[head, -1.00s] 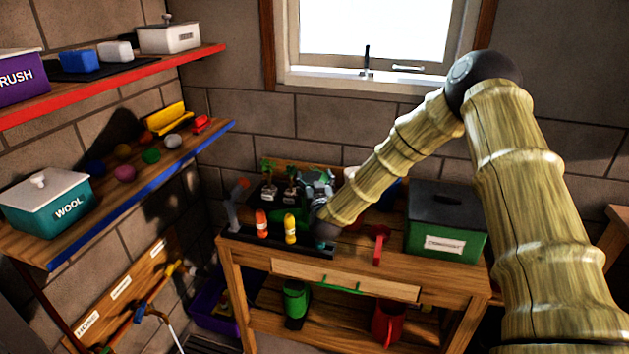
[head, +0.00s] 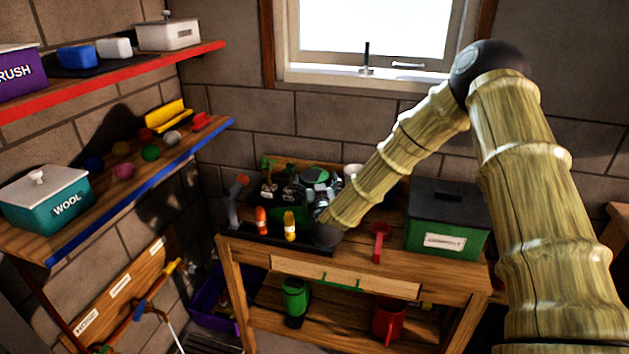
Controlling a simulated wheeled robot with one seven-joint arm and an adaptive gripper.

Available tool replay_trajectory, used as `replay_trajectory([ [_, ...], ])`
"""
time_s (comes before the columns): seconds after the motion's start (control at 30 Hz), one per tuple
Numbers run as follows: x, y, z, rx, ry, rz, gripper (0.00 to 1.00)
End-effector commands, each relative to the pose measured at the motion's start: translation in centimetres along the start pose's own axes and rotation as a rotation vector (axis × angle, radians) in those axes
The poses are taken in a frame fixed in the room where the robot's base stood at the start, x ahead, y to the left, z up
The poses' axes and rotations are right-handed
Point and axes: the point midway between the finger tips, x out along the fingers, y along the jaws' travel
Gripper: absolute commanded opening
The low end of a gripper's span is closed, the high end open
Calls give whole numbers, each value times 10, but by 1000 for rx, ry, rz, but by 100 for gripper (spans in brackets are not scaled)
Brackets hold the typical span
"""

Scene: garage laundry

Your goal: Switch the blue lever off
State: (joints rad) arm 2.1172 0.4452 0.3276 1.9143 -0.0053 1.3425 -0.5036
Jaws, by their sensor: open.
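A black strip (head: 262,243) runs along the front left edge of the wooden workbench. An orange upright piece (head: 261,220) and a yellow one (head: 290,226) stand on it, with a grey, orange-tipped piece (head: 236,197) at its left end. I cannot make out a blue lever; the right end of the strip is covered by my wrist. My gripper (head: 318,183) is over the bench, just behind and right of the yellow piece, in front of the green planter. It is open, and its fingers are small and partly hidden by my arm.
A green planter with seedlings (head: 268,187) stands behind the strip. A red scoop (head: 379,242) and a dark-lidded green bin (head: 446,220) are to the right. A window (head: 370,35) is above. Shelves (head: 150,165) line the left wall.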

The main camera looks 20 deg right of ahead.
Motion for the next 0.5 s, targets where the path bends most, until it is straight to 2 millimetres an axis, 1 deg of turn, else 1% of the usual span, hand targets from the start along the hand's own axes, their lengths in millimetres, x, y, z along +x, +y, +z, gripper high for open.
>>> replay_trajectory([
  [0.03, -10, -1, 3, 0, -2, -2, 94],
  [0.1, -24, -1, 2, 0, -1, -2, 94],
  [0.3, -59, 0, 2, 0, -1, -1, 94],
  [0.4, -73, 0, 2, -1, -1, 0, 94],
  [0.5, -82, 0, 1, 0, -1, -1, 94],
])
